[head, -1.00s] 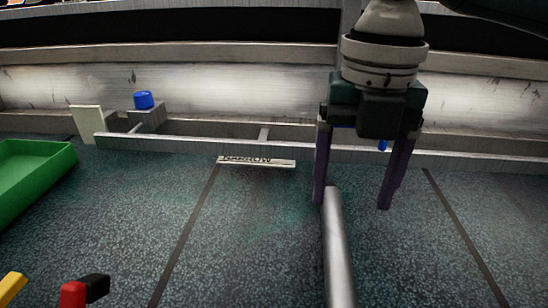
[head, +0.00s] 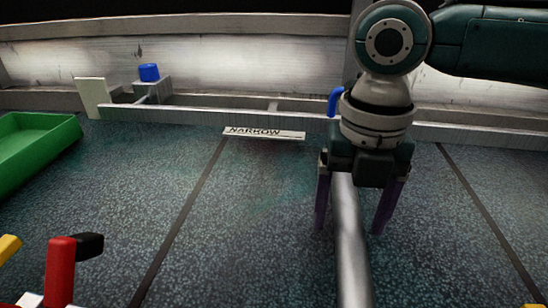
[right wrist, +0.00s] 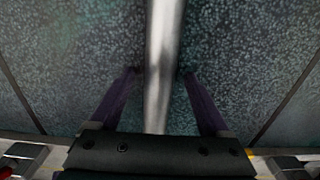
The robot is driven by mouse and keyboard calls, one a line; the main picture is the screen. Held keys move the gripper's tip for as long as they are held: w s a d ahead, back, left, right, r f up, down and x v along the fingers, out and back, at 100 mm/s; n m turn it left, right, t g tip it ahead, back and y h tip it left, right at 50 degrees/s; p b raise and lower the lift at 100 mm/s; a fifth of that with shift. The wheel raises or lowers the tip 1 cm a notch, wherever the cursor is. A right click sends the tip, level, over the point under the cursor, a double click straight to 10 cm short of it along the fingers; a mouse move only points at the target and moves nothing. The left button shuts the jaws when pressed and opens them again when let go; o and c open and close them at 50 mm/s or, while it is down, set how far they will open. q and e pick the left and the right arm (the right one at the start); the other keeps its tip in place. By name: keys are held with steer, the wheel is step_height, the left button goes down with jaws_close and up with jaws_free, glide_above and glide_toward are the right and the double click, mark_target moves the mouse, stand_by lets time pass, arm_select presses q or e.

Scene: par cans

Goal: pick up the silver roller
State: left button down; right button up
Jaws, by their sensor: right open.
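The silver roller (head: 351,245) lies lengthwise on the dark speckled surface, running from under my right gripper to the bottom edge of the head view. My right gripper (head: 349,228) points down over its far end, with one purple finger on each side. The jaws are open, and the gripper body hides the roller's far tip. In the right wrist view the roller (right wrist: 162,70) runs between the two spread fingers (right wrist: 157,72), with a gap on both sides. My left gripper is not in view.
A green tray (head: 68,137) stands at the left. A "NARROW" label (head: 264,133) lies by the back rail. A blue cap (head: 149,72) and a blue piece (head: 336,101) are at the back. Red (head: 60,270) and yellow (head: 9,247) handles show at lower left.

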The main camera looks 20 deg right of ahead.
steer(key=shift+r, duration=0.1)
jaws_close()
stand_by(0.4)
